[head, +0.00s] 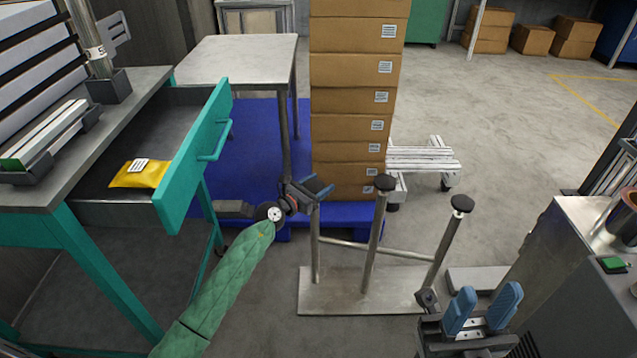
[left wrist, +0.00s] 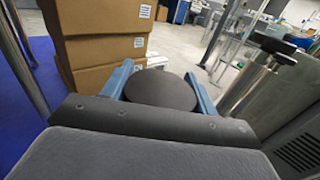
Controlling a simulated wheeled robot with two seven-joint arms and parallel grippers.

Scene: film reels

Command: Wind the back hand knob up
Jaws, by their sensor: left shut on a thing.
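A metal stand has a flat grey base plate (head: 335,290) on the floor and three upright posts. Two posts carry dark round knobs, a middle one (head: 384,183) and a right one (head: 462,203). My left gripper (head: 318,190) is at the top of the leftmost, farthest post and hides its knob in the head view. In the left wrist view that dark round back hand knob (left wrist: 160,90) sits between the two blue fingers, which are shut on it. My right gripper (head: 483,308) is open and empty at the lower right, in front of the right post.
A stack of cardboard boxes (head: 350,100) on a blue pallet stands behind the stand. A workbench with an open teal drawer (head: 190,165) holding a yellow packet (head: 140,173) is at left. A grey machine (head: 570,250) stands at right.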

